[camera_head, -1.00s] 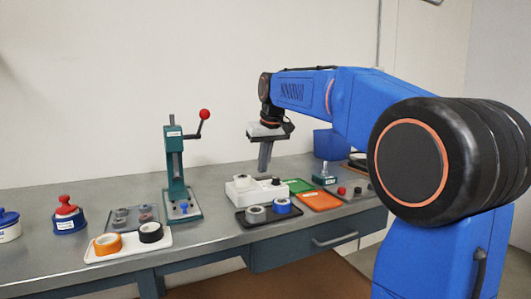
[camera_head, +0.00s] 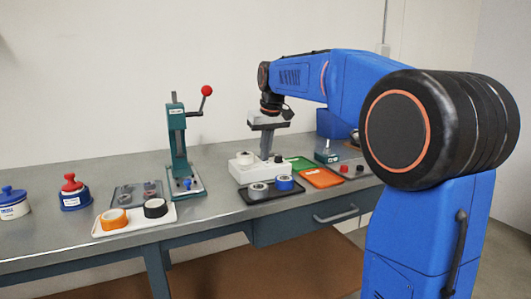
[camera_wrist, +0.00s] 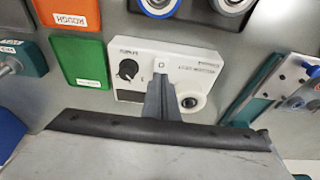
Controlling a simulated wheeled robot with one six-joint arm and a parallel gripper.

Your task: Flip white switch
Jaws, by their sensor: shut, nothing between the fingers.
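A white box (camera_head: 250,173) stands on the bench behind a black tray.
A black tray (camera_head: 257,202) with a grey and a blue roll lies in front of the box. Green (camera_head: 300,163) and orange (camera_head: 322,178) trays lie to its right. A green lever press (camera_head: 180,150) with a red knob stands to the left.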

